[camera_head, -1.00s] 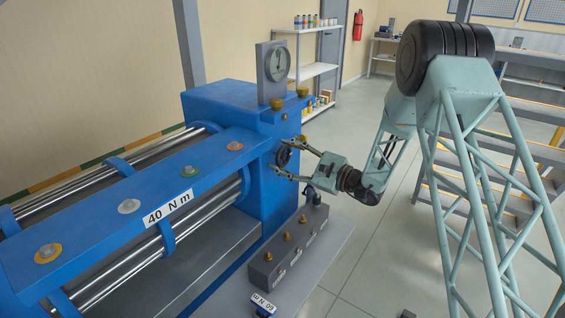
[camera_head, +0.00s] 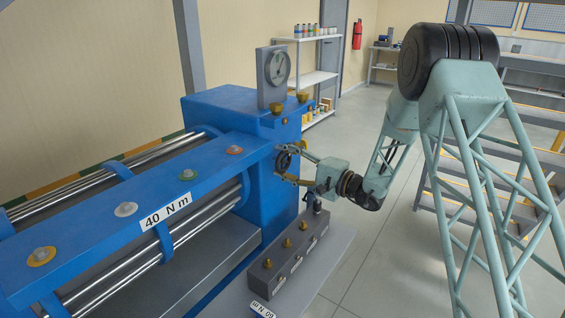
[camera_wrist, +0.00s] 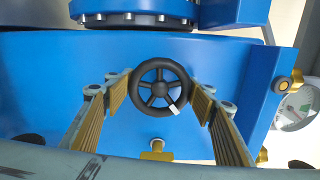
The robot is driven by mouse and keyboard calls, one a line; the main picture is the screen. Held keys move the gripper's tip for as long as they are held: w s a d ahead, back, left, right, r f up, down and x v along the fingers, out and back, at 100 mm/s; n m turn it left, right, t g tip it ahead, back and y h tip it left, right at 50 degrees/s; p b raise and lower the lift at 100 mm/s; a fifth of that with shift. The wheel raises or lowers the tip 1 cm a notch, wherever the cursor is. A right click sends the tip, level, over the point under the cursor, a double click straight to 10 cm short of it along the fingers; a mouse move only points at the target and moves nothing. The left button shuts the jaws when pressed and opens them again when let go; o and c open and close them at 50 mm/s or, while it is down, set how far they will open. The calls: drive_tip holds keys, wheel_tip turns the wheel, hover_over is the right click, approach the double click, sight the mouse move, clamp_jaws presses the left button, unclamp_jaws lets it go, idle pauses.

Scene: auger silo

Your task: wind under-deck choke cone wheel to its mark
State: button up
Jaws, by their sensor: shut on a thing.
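The small black handwheel (camera_wrist: 160,89) has several spokes and a white mark (camera_wrist: 173,109) on its lower right rim in the wrist view. It sits on a blue housing (camera_wrist: 60,60). In the head view the wheel (camera_head: 283,160) shows at the blue end block's right face, partly hidden by my fingers. My gripper (camera_head: 281,164) is shut on the wheel, its ribbed brass-coloured finger pads on opposite sides of the rim. The wrist view shows my gripper (camera_wrist: 160,94) with the wheel centred between the fingers. No separate target mark can be made out.
A dial gauge (camera_head: 277,68) stands on top of the blue block. Below my gripper is a grey box (camera_head: 292,254) with several brass knobs. In the wrist view a brass fitting (camera_wrist: 156,151) lies below the wheel.

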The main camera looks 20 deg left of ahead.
drive_tip(key=shift+n, duration=0.6)
drive_tip(key=o, duration=0.9)
drive_tip(key=shift+d, duration=0.15)
drive_tip(key=shift+v, duration=5.9)
drive_tip(key=shift+s, duration=0.1)
